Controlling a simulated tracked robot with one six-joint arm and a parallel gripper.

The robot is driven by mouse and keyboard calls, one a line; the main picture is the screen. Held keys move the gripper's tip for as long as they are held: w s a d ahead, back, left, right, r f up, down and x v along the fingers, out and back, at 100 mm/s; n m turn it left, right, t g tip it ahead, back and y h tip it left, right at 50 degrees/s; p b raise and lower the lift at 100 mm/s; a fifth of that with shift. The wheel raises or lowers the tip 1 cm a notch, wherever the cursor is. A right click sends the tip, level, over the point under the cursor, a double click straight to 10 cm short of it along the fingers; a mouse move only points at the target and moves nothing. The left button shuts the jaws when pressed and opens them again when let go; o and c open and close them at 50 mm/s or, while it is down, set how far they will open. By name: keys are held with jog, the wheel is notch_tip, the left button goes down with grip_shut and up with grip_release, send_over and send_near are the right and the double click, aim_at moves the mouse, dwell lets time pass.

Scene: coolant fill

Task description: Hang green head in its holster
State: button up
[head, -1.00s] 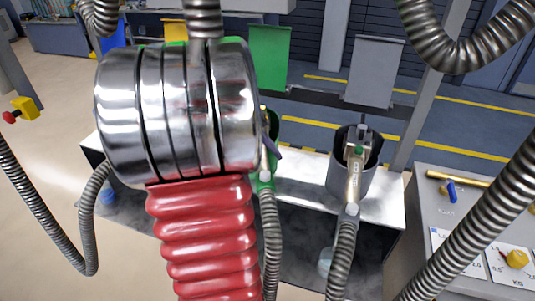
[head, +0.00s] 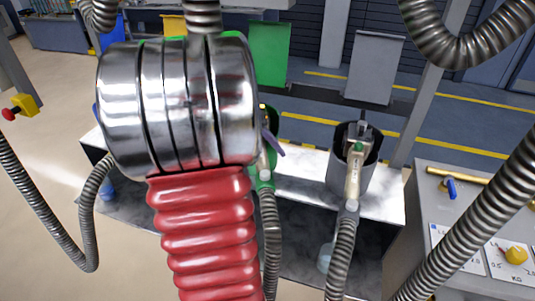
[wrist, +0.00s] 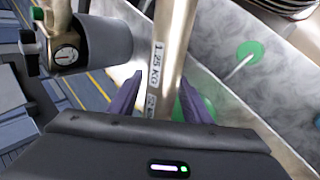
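The green head (head: 265,163) stands at the green holster (head: 276,122), its hose hanging below. It seems to sit in the holster, but my arm hides much of both. In the wrist view the head's metal body (wrist: 168,45), labelled 1.25 KG, passes between the purple fingers of my gripper (wrist: 161,88). The fingers stand on either side of it, with a small gap at the left finger, so my gripper looks open around it. Part of the green holster (wrist: 196,104) shows behind the right finger. One purple finger also shows in the head view.
A grey holster (head: 341,176) with another metal head (head: 355,165) stands to the right on the same bench (head: 302,166). Grey and green panels rise behind. A console (head: 450,215) with a yellow knob is at right. Hoses hang at both sides.

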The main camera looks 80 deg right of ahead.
jog(key=shift+o, duration=0.2)
jog(key=v, duration=1.3)
jog(key=shift+w+r, duration=0.25)
jog(key=shift+r, duration=0.05)
dwell(0.8)
jog(key=w+a+f+n+t, duration=0.3)
jog(key=w+a+f, duration=0.1)
jog(key=w+a, duration=0.4)
jog(key=w+a+f+n+t, duration=0.3)
jog(key=w+a+n+t, duration=0.15)
jog(key=a, duration=0.55)
jog(key=w+a+n+t+y, duration=0.1)
jog(key=a+n+t, duration=0.3)
jog(key=a, duration=2.2)
jog(key=r+n+y, duration=0.1)
jog(key=n, duration=0.1)
jog(key=shift+w+n, duration=0.35)
jog(key=shift+w, duration=0.05)
jog(key=shift+t, duration=0.25)
